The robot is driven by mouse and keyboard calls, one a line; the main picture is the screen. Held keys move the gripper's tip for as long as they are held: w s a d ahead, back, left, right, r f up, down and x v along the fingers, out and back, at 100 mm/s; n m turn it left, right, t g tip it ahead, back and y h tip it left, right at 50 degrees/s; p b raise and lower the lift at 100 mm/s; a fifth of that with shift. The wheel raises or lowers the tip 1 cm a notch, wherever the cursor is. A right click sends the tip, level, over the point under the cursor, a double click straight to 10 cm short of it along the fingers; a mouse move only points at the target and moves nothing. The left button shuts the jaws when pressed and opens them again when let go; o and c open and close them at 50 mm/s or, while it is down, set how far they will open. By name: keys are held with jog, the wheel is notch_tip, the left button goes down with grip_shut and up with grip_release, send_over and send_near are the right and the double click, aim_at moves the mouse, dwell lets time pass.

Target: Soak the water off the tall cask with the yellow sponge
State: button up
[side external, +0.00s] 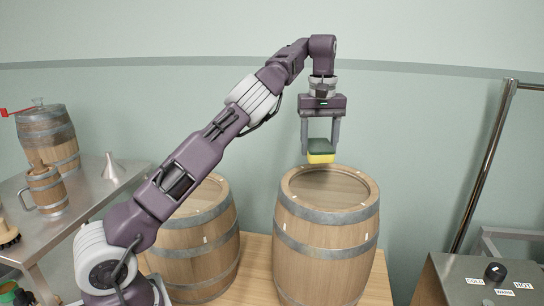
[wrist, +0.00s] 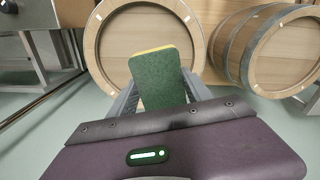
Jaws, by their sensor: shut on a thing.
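My gripper (side external: 321,140) is shut on the sponge (side external: 321,157), which has a dark green upper layer and a yellow underside. It holds the sponge in the air above the tall cask (side external: 325,240), apart from its top. In the wrist view the sponge (wrist: 160,80) shows its green face with a thin yellow edge, between the fingers of my gripper (wrist: 165,95). The tall cask (wrist: 104,45) stands upright, with a wooden head inside a raised rim. I cannot clearly make out water on its head.
A second cask (side external: 195,245) stands left of the tall one on the same wooden platform (side external: 258,265). A steel table at left holds a small barrel (side external: 48,135), a wooden mug (side external: 47,190) and a funnel (side external: 113,168). A steel control box (side external: 480,285) with a knob stands at right.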

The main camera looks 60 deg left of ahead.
aim_at(333, 150)
jog(key=d, duration=0.1)
jog(key=d+m, duration=0.2)
jog(key=d, duration=0.1)
jog(key=shift+w+d+r, duration=0.1)
jog(key=shift+w+r, duration=0.1)
jog(key=shift+w, duration=0.2)
jog(key=shift+r, duration=0.1)
jog(key=shift+s+d, duration=0.1)
jog(key=shift+d, duration=0.1)
notch_tip(333, 150, down, 10)
jog(key=shift+a+r, duration=0.1)
jog(key=shift+f, duration=0.7)
dwell(0.4)
jog(key=shift+w+d, duration=0.4)
jog(key=shift+w, duration=0.05)
dwell(0.3)
jog(key=shift+s+a, duration=0.2)
dwell(1.2)
jog(key=shift+w+d, duration=0.2)
